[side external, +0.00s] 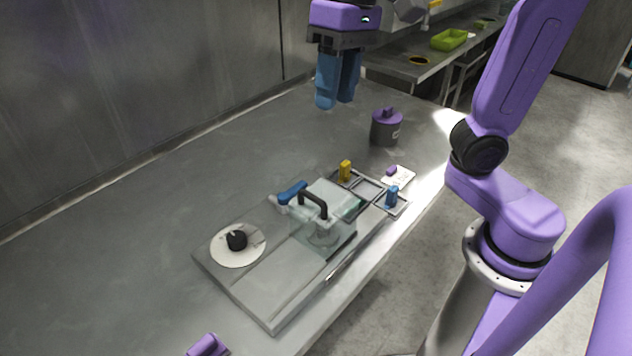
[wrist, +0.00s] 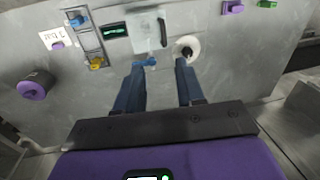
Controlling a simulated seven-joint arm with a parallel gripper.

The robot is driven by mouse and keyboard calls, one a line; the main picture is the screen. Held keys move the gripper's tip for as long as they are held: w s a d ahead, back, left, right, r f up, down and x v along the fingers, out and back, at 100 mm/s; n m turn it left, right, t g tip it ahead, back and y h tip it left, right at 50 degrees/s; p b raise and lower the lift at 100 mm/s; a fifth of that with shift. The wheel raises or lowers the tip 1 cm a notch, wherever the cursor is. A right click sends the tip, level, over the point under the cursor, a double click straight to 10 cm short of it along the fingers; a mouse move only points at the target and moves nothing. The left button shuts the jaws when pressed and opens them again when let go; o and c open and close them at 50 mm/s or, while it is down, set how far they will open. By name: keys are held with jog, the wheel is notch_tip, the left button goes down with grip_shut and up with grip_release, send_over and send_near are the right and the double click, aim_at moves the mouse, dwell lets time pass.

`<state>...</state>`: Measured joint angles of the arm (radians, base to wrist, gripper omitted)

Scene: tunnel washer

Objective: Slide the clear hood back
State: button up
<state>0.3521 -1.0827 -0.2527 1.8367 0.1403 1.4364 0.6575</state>
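The clear hood (side external: 330,232) is a see-through box with a dark arched handle (side external: 313,203) on top. It sits on the grey base plate (side external: 268,300), at about the middle of its length. The hood also shows at the top of the wrist view (wrist: 146,32). A blue lever (side external: 292,192) lies beside the hood on its wall side. My gripper (side external: 336,100) is high above the table, behind and well apart from the hood. Its two blue fingers point down and stand apart with nothing between them, as the wrist view (wrist: 159,66) shows.
A white disc with a black knob (side external: 237,240) lies at the plate's left end. A rack with a yellow block (side external: 345,171) and a blue block (side external: 391,196) is at the right end. A grey canister with a purple lid (side external: 386,128) stands behind.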

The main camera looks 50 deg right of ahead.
aim_at(313, 196)
jog(key=shift+m, duration=0.4)
jog(key=a+f, duration=0.1)
jog(key=f, duration=0.4)
jog(key=a+f, duration=0.1)
jog(key=f, duration=0.4)
jog(key=a+f, duration=0.1)
jog(key=f, duration=0.5)
jog(key=shift+w+a, duration=0.3)
jog(key=shift+a, duration=0.05)
jog(key=shift+r, duration=0.1)
grip_shut()
